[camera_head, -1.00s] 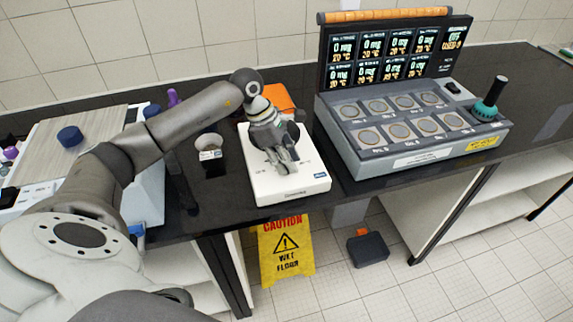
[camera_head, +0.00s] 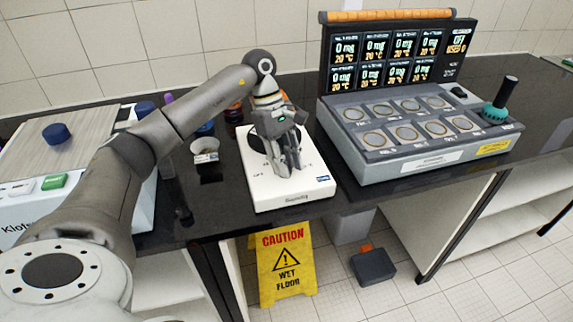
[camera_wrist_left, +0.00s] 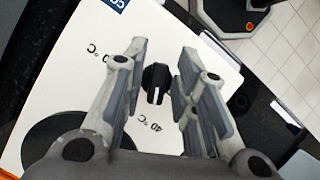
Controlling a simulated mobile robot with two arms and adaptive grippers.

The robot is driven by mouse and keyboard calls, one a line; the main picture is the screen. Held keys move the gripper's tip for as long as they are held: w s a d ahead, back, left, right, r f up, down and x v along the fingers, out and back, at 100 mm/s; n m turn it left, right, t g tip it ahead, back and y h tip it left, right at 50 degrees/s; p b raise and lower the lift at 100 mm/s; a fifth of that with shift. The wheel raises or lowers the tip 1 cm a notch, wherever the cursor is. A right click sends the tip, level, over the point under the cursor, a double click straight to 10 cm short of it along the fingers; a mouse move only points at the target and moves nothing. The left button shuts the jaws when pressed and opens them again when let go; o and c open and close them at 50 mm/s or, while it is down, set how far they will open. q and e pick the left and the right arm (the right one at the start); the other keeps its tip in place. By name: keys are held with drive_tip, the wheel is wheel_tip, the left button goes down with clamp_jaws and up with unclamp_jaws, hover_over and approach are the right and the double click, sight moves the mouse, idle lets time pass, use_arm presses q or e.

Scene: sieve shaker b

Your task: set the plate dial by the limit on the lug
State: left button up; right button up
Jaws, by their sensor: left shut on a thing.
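The white hotplate (camera_head: 258,195) stands on the black bench in the head view, with its dark round top partly hidden behind my left gripper (camera_head: 288,168). That gripper points down at the front of the plate. In the left wrist view, the plate dial (camera_wrist_left: 156,78) is a black knob with a white pointer line, between the fingers of my left gripper (camera_wrist_left: 164,60), which is shut on it. Temperature marks are printed around the dial, one reading 40 °C. I cannot make out a lug or its limit. My right gripper is out of view.
A grey multi-position unit (camera_head: 420,160) with a lit display panel stands close on the right. A small jar (camera_head: 206,158) stands left of the plate, near a white device (camera_head: 110,200). The bench's front edge is close; a yellow caution sign (camera_head: 286,265) stands below.

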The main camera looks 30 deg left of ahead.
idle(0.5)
use_arm(q)
drive_tip(key=o, duration=0.7)
drive_tip(key=shift+r, duration=0.1)
drive_tip(key=v, duration=1.1)
drive_tip(key=shift+a+r, duration=0.15)
drive_tip(key=shift+r, duration=0.25)
drive_tip(key=shift+f, duration=0.1)
